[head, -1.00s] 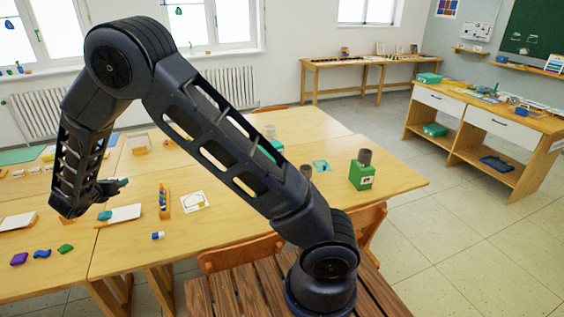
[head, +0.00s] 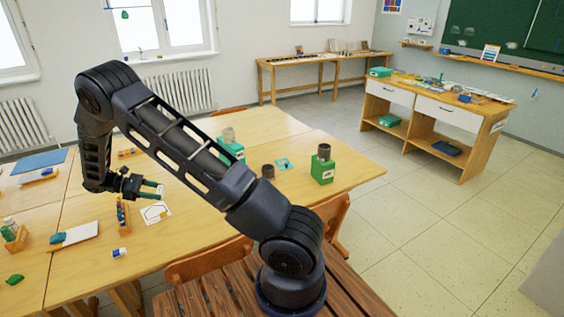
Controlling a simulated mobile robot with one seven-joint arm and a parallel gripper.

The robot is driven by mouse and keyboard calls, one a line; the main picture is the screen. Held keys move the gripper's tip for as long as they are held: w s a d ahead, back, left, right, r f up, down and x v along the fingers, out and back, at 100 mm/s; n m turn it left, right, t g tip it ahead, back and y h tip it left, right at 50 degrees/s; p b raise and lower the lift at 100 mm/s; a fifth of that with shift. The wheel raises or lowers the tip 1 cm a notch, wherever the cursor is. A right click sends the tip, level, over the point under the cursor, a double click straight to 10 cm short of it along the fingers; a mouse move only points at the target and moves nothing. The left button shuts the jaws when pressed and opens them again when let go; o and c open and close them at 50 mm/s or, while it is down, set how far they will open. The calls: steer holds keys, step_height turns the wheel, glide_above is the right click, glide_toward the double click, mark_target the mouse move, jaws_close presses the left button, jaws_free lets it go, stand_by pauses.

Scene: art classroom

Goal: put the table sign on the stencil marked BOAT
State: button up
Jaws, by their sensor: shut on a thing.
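My gripper (head: 146,188) is over the near table, at the end of my bent arm, left of centre in the head view. It is shut on a small pale and teal thing, which seems to be the table sign (head: 156,191); no writing on it is legible. A white card with a dark outline (head: 156,213) lies on the table just below and beside the gripper. A flat teal piece (head: 282,164) that looks like a stencil lies farther right, beyond my arm. I cannot read BOAT on anything.
The table (head: 330,150) also bears a green box with a dark top (head: 322,165), another green box (head: 231,151) and a dark cup (head: 268,172). A narrow rack of coloured pieces (head: 122,214) stands left of the card. Chairs (head: 210,262) line the near edge.

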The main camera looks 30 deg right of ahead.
steer(key=w+d+r+m+t+y, duration=0.15)
steer(key=w+d+m+y, duration=0.35)
steer(key=d+m+y, duration=0.5)
steer(key=w+d+r+m+t+y, duration=0.1)
steer(key=w+d+m+t+y, duration=0.3)
steer(key=d+m+y, duration=0.7)
steer(key=w+d+r+m+t+y, duration=0.1)
steer(key=w+d+m+y, duration=0.45)
steer(key=d+m, duration=0.55)
steer(key=w+d+r+m+t+h, duration=0.25)
steer(key=d+m+t, duration=0.2)
steer(key=d, duration=0.35)
steer(key=w+d+r+m+t+h, duration=0.1)
steer(key=d+r+m+t+h, duration=0.2)
steer(key=d+m, duration=0.4)
steer(key=m+t+h, duration=0.4)
steer(key=m+h, duration=0.3)
steer(key=h, duration=0.1)
glide_above(285, 160)
steer(key=s+a, duration=0.3)
steer(key=s, duration=0.2)
step_height(285, 160, down, 3)
step_height(285, 160, down, 21)
steer(key=shift+w+d+r, duration=0.1)
steer(key=shift+d+r, duration=0.05)
steer(key=shift+r, duration=0.05)
steer(key=shift+f, duration=0.1)
